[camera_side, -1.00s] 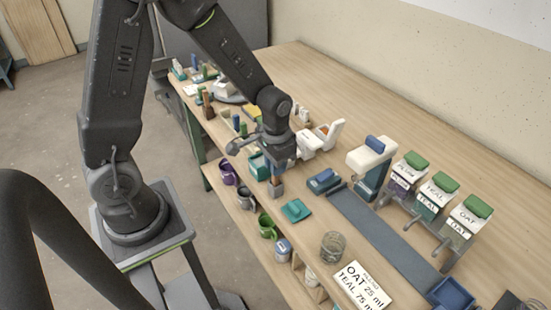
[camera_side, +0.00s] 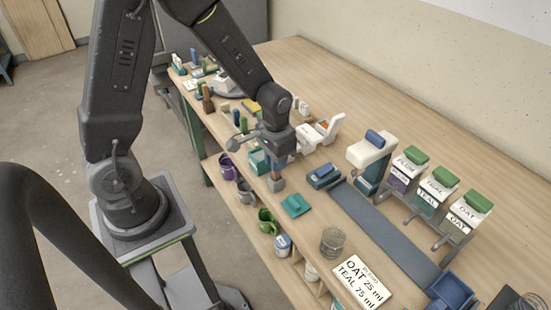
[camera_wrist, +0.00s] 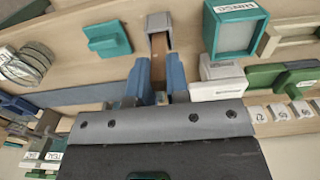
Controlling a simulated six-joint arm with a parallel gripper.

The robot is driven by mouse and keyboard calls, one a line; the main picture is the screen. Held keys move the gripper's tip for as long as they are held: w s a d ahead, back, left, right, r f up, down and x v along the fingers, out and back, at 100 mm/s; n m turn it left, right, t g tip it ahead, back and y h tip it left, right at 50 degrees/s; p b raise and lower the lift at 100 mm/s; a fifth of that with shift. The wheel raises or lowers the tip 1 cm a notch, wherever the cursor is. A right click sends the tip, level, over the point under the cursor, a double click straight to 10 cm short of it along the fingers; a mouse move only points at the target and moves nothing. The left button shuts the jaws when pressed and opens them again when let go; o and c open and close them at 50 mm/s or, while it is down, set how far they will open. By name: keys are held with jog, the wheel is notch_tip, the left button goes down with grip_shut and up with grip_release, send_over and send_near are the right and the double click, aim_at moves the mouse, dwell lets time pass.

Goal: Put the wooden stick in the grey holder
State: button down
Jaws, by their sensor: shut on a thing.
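The brown wooden stick (camera_side: 277,173) stands upright at the near edge of the bench; its lower end meets the grey holder (camera_side: 276,185). In the wrist view the stick (camera_wrist: 159,46) runs from between my blue fingers to the open mouth of the holder (camera_wrist: 159,20). Its tip appears to be at or inside the mouth; how deep I cannot tell. My gripper (camera_side: 280,157) is directly above the holder, shut on the upper part of the stick, which the fingers hide. The fingers also show in the wrist view (camera_wrist: 160,88).
A teal block (camera_side: 296,205) lies close in front of the holder, and a teal box (camera_side: 259,161) stands behind it to the left. Cups hang along the bench edge. A glass (camera_side: 333,241) and a dark strip (camera_side: 385,235) lie to the right.

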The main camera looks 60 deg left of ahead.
jog(key=c, duration=1)
grip_release()
jog(key=shift+f, duration=0.1)
jog(key=shift+r, duration=3.55)
